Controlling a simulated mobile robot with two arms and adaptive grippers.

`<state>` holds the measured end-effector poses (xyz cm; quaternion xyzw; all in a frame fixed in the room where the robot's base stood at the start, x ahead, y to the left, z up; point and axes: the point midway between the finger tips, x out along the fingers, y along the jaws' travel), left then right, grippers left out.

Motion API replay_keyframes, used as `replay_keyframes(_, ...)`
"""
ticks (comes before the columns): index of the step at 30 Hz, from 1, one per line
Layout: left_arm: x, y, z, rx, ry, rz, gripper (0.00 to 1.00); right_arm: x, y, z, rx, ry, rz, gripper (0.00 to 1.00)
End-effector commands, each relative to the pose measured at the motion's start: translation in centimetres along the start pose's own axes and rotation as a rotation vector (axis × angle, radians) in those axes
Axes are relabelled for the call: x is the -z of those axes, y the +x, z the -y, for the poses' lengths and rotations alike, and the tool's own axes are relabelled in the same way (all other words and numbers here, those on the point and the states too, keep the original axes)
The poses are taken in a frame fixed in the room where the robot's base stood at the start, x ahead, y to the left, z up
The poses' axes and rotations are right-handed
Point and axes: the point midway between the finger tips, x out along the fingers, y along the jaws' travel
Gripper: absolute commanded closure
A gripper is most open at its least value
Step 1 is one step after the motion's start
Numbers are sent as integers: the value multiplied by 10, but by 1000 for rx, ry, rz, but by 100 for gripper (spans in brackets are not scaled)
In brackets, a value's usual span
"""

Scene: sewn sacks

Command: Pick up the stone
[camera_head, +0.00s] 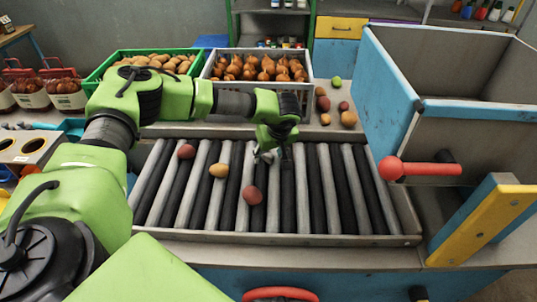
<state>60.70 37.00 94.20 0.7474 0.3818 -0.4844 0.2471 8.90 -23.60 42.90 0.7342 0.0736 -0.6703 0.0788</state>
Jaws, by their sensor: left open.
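Three roundish lumps lie on the roller conveyor (330,231): a reddish-brown one (186,151) at the far left, a yellowish-tan one (219,170) in the middle, and a reddish one (252,195) nearest the front. I cannot tell for sure which of them is the stone. My left gripper (267,158) is open and points down over the middle of the rollers. It is behind and slightly right of the front reddish lump, and to the right of the tan one. Nothing shows held in it. My right gripper is not in view.
Behind the conveyor are a green crate of potatoes (108,66) and a white crate of onions (212,66). Several loose vegetables (347,118) lie right of them. A blue and grey hopper (470,110) with a red-knobbed lever (420,169) stands at right. The conveyor's right half is clear.

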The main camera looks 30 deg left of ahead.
Motion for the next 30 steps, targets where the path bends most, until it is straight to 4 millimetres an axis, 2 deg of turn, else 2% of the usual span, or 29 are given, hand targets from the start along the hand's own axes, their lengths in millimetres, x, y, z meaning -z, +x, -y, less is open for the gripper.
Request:
replay_keyframes(3, 0, 8, 0, 0, 1, 0, 54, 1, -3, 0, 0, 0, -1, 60)
replay_keyframes(9, 0, 9, 0, -1, 1, 0, 54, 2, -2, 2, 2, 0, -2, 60)
replay_keyframes(10, 0, 9, 0, -1, 1, 0, 57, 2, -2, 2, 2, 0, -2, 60)
replay_keyframes(14, 0, 9, 0, -1, 1, 0, 91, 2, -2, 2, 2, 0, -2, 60)
replay_keyframes(15, 0, 9, 0, -1, 1, 0, 96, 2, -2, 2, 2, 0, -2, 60)
replay_keyframes(26, 0, 8, 0, -2, 0, 0, 96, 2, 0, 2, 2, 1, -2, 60)
replay_keyframes(30, 4, 0, 0, -3, -1, -1, 96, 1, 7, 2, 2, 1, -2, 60)
